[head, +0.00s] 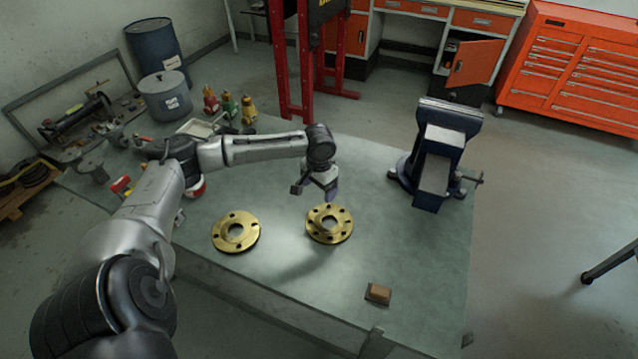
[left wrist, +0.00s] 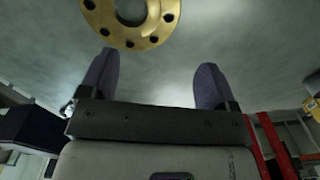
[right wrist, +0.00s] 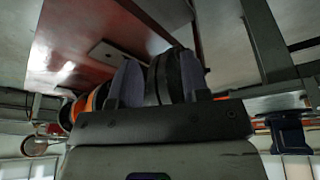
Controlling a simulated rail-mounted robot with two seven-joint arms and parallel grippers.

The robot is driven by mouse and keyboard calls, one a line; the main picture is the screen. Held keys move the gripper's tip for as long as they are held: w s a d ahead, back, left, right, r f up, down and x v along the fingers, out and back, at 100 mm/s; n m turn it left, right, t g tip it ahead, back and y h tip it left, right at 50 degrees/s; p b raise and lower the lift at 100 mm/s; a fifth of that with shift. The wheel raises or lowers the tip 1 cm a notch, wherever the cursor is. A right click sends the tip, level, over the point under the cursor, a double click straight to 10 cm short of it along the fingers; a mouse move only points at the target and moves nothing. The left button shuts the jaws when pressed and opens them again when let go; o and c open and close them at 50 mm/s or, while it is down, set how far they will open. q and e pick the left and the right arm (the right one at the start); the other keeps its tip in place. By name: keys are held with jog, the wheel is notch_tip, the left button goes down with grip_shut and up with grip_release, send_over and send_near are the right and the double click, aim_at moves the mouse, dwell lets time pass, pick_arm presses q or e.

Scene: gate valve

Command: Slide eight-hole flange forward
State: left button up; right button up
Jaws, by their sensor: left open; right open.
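The eight-hole flange (head: 312,225), a brass ring with several bolt holes around a central bore, lies flat on the grey-green table. A second brass flange (head: 221,236) with fewer holes lies to its left, apart from it. My left gripper (head: 315,191) is open and empty, above the table just behind the eight-hole flange. In the left wrist view, the flange (left wrist: 113,28) shows at the top, beyond the spread fingers (left wrist: 157,68) and not between them. My right gripper (right wrist: 160,68) shows only in the right wrist view, open, with no flange there.
A blue vise (head: 437,155) stands at the table's right rear. A small brown block (head: 378,293) lies near the front edge. The table is clear around the flanges' front and right.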

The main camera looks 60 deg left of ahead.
aim_at(319, 214)
pick_arm(q)
notch_tip(319, 214, down, 12)
jog(key=b, duration=0.2)
jog(key=shift+b, duration=0.35)
jog(key=c, duration=0.7)
grip_shut()
